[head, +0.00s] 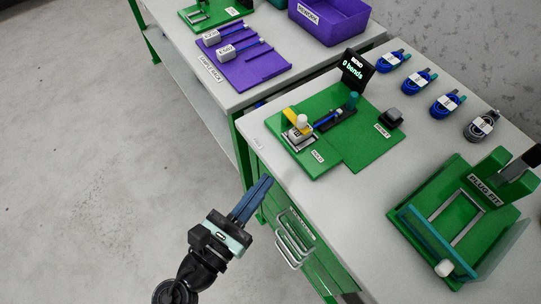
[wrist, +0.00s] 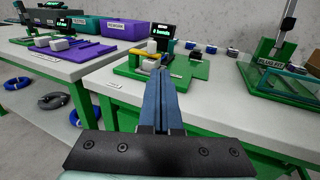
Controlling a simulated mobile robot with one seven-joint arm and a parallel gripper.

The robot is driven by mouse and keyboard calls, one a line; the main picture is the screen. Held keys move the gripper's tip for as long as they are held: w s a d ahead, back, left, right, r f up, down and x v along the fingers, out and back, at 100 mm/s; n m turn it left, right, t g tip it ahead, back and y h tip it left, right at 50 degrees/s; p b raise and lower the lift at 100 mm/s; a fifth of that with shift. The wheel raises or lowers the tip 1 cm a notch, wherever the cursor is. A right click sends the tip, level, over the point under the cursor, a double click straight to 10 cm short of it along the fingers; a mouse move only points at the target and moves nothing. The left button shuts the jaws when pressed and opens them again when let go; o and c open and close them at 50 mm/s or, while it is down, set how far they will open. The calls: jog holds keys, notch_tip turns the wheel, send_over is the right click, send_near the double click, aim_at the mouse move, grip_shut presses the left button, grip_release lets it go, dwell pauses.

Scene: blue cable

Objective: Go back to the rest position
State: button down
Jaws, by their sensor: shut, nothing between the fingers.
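My gripper (head: 262,184) is in front of the near table's left edge, in the air over the floor, apart from everything on the table. Its blue fingers are together with nothing between them. They also show in the wrist view (wrist: 161,78), pointing toward the table. The green bend tester (head: 365,141) stands on the table beyond the fingers, with a display (head: 356,69) reading "0 bends". A blue cable (head: 328,122) lies across its fixture, between a white-and-yellow clamp (head: 299,121) and a teal-topped post (head: 352,101).
Several coiled cables (head: 419,80) lie along the table's back. The green plug fit station (head: 463,209) stands at the right. A wire handle (head: 293,239) sticks out from the table's front near my gripper. A purple rack (head: 250,66) and purple bin (head: 329,20) are on the far table. The floor (head: 100,170) at left is clear.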

jog(key=shift+s, duration=0.1)
jog(key=w+d+r+m+t+y, duration=0.2)
jog(key=w+r+m, duration=0.6)
jog(key=r, duration=0.4)
jog(key=w+d+r+m+t+y, duration=0.1)
jog(key=w+r+m, duration=0.4)
jog(key=r+m, duration=0.65)
jog(key=s+r+m+t+y+p, duration=0.2)
jog(key=s+r+m+t+p, duration=0.1)
jog(key=r, duration=1.1)
jog(key=s+r+m+t+y+p, duration=0.2)
jog(key=r+p, duration=0.4)
jog(key=r, duration=0.9)
jog(key=s+r+m+t+y+p, duration=0.2)
jog(key=s+r+m+t+p, duration=0.2)
jog(key=r, duration=1)
jog(key=shift+s+a+r+m+y+p, duration=0.4)
jog(key=shift+s+m+p, duration=0.05)
jog(key=shift+s, duration=0.6)
